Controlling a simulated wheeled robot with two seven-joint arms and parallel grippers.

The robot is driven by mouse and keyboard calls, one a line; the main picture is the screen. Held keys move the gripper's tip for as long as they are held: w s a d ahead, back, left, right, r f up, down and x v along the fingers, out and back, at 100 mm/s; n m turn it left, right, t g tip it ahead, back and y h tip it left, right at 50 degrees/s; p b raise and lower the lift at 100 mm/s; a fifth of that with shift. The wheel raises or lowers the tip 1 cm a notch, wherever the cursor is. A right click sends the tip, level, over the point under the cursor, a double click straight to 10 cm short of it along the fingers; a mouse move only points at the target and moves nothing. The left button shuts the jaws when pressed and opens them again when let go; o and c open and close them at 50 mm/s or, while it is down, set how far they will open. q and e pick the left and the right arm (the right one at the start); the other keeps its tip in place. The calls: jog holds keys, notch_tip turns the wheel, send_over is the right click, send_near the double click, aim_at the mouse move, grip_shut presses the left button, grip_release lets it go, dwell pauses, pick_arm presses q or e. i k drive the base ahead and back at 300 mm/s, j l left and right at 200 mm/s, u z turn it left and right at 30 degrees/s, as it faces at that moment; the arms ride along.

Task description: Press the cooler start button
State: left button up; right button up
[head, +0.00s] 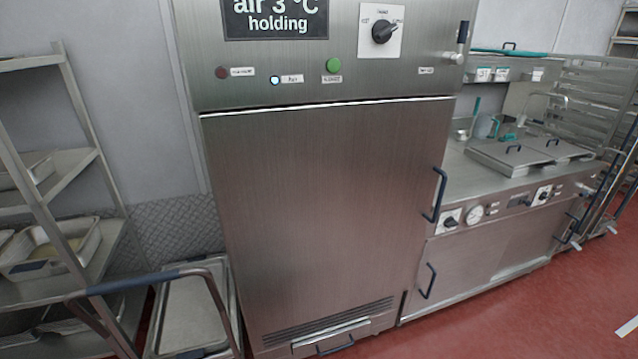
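The steel cooler cabinet (318,200) stands upright in front of me with its door shut. Its top panel carries a dark sign (275,18) reading "air 3 °C holding". A raised green button (333,65) sits on the panel with a small label under it, too small to read surely. To its left are a small white-blue lit lamp (275,80) and a dark red round lamp or button (221,72). A black selector knob (382,31) on a white plate is above right. Neither gripper is in view.
A steel rack (60,160) with trays stands at left. A cart with a dark blue handle (150,280) is near the cabinet's lower left. A steel counter unit (500,225) with lidded wells adjoins at right. Red floor (530,320) is clear at front right.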

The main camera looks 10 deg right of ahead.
aim_at(333, 65)
jog(key=i+j+z, duration=0.15)
jog(key=j+z, duration=0.25)
jog(key=i+j+z, duration=0.1)
jog(key=j+z, duration=0.3)
jog(key=j, duration=0.15)
jog(key=j+z, duration=0.4)
jog(key=j, duration=1.5)
jog(key=i+z, duration=0.05)
